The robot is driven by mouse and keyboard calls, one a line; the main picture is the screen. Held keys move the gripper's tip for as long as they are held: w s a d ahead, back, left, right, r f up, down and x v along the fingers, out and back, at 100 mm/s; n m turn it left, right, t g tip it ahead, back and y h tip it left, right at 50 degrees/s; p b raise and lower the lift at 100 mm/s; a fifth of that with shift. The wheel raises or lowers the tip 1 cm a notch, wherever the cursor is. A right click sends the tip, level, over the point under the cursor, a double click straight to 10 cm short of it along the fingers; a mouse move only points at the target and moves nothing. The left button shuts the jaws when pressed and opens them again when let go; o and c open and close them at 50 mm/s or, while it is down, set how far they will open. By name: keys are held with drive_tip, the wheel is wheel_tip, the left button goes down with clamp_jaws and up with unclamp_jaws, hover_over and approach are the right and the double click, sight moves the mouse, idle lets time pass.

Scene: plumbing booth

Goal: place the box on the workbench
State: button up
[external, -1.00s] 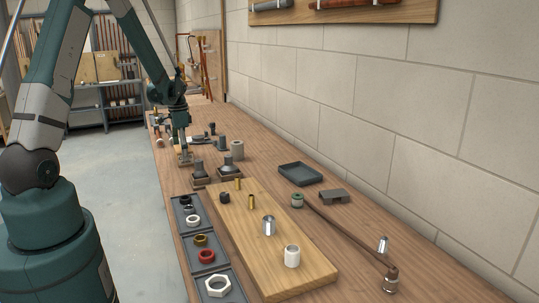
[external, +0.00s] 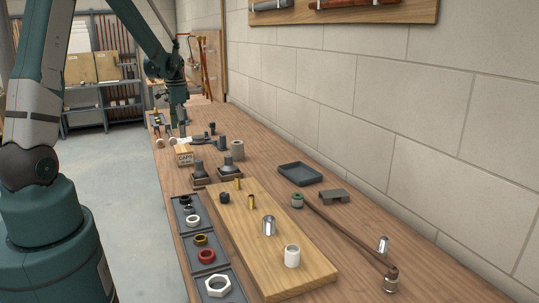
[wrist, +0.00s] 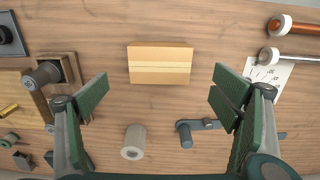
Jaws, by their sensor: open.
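The box (external: 184,154) is a small tan carton with lettering on its near face. It sits on the wooden workbench (external: 425,262) near the left edge. In the wrist view the box (wrist: 160,64) lies ahead of and between the spread fingers, with a lighter strip across its top. My gripper (wrist: 160,95) is open and empty, its green finger pads wide apart and clear of the box. In the external view my gripper (external: 178,132) is just beyond and above the box.
A grey cylinder (wrist: 134,141) and a blue-grey handled tool (wrist: 198,130) lie close to the box. Two dark fittings on square bases (external: 229,171) stand nearer the camera. Parts trays (external: 183,222) and a wooden board (external: 312,275) fill the front left. A dark tray (external: 300,174) sits right.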

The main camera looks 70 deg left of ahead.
drive_tip(key=shift+r, duration=0.7)
idle(0.5)
drive_tip(key=w+d+r+t+y, duration=0.15)
drive_tip(key=d+r, duration=0.35)
drive_tip(key=d, duration=0.5)
drive_tip(key=w+d+r+t, duration=0.1)
drive_tip(key=w+d+r, duration=0.3)
drive_tip(key=d, duration=0.6)
drive_tip(key=w+d+r+t, duration=0.1)
drive_tip(key=d+r, duration=0.5)
drive_tip(key=d, duration=0.4)
drive_tip(key=s+d+r+t, duration=0.1)
drive_tip(key=s+d, duration=0.2)
drive_tip(key=d, duration=0.6)
drive_tip(key=s+d+r+t+h, duration=0.1)
drive_tip(key=s+d, duration=0.3)
drive_tip(key=d, duration=0.5)
drive_tip(key=s+d+r+t, duration=0.1)
drive_tip(key=s+d, duration=0.2)
drive_tip(key=d, duration=0.6)
drive_tip(key=shift+s+t, duration=0.2)
drive_tip(key=shift+t, duration=0.15)
